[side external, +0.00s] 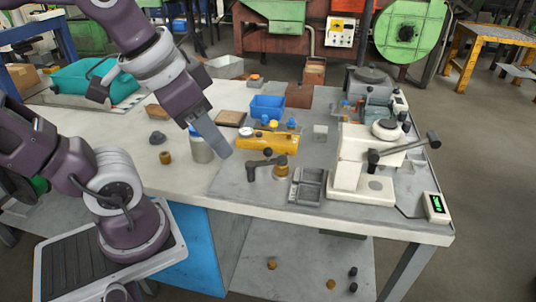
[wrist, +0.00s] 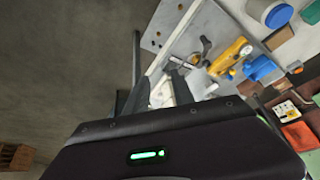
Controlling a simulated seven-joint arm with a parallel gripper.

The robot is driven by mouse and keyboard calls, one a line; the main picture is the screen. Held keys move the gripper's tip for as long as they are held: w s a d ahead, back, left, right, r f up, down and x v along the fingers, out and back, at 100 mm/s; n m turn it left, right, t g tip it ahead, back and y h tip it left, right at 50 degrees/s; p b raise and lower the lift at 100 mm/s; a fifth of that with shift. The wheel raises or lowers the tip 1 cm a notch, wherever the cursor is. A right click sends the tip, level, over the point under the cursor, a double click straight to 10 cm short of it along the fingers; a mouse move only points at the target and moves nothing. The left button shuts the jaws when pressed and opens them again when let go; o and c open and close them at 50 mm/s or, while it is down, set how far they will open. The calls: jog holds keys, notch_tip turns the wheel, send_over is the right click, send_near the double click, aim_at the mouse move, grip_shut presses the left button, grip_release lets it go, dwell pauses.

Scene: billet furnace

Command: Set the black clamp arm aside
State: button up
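The black clamp arm (side external: 262,164) lies on the grey mat, in front of the yellow cylinder (side external: 268,141) and beside a small brass-coloured round part (side external: 281,170). It looks like a bent dark lever. It also shows small in the wrist view (wrist: 206,46), close to the yellow cylinder (wrist: 231,54). My gripper (side external: 223,151) is in the air, up and left of the clamp arm and apart from it. In the wrist view my gripper (wrist: 161,82) shows two dark fingers with a gap between them and nothing held.
A white press (side external: 366,160) with a lever stands right of the clamp arm. A grey metal tray (side external: 308,187) is near the front. A jar (side external: 201,148) stands behind my gripper. A blue bin (side external: 267,107) is farther back. The pale table's left front is mostly clear.

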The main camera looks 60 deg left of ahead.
jog(key=shift+o, duration=1.3)
jog(key=w+a+m+g, duration=0.1)
jog(key=w+a+g, duration=0.1)
jog(key=w, duration=0.6)
jog(key=shift+w+a+m, duration=0.25)
jog(key=shift+a+m, duration=0.15)
jog(key=shift+a, duration=0.5)
jog(key=w+a+f+m+g+h, duration=0.2)
jog(key=w+a+f+m+g, duration=0.2)
jog(key=w+a+f, duration=0.8)
jog(key=f, duration=0.6)
jog(key=shift+s, duration=0.35)
jog(key=shift+f, duration=0.4)
jog(key=shift+c, duration=0.3)
grip_shut()
jog(key=shift+r, duration=0.1)
